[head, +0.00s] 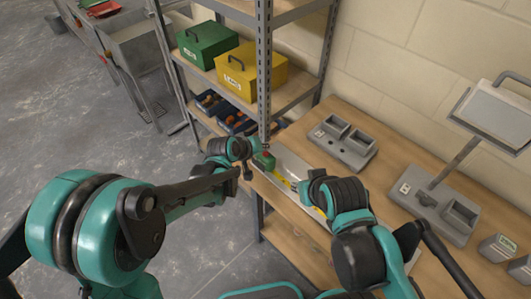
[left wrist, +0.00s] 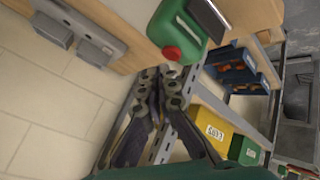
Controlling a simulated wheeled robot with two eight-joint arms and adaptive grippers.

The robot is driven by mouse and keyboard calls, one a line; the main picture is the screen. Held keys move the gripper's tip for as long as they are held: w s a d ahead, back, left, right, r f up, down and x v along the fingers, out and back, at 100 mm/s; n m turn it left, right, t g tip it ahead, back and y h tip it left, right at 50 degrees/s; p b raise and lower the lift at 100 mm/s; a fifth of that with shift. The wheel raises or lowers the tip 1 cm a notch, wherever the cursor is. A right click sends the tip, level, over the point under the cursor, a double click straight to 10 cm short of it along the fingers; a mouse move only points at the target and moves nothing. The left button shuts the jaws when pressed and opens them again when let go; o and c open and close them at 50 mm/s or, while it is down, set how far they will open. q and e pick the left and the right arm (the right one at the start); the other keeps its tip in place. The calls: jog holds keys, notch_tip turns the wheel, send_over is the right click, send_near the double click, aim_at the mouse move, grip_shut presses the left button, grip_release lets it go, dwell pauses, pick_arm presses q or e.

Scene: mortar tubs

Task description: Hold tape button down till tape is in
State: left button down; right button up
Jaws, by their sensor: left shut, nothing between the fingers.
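The tape measure has a green case with a round red button, and it shows large at the top of the left wrist view (left wrist: 180,30). In the head view it is small (head: 264,160), on a grey tray (head: 292,165) at the bench's left end. A yellow strip (head: 284,181) runs from it toward my right wrist. My left gripper (left wrist: 160,85) is shut and empty, its tips close to the red button; contact cannot be made out. In the head view my left gripper (head: 248,172) is beside the case. My right gripper's fingers are hidden by its wrist.
A metal shelf post (head: 264,70) stands close behind the tape measure. The shelf holds a green box (head: 207,45) and a yellow box (head: 250,70). Grey docks (head: 342,142) and a stand with a screen (head: 490,115) are on the bench.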

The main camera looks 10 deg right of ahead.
aim_at(264, 154)
pick_arm(q)
jog(key=shift+f+b, duration=0.45)
jog(key=shift+b, duration=0.05)
jog(key=shift+f+b, duration=0.35)
dwell(0.6)
dwell(0.9)
jog(key=shift+r+p, duration=0.55)
jog(key=shift+r, duration=0.25)
jog(key=shift+r+p, duration=1.9)
jog(key=shift+r, duration=0.7)
jog(key=shift+f, duration=0.1)
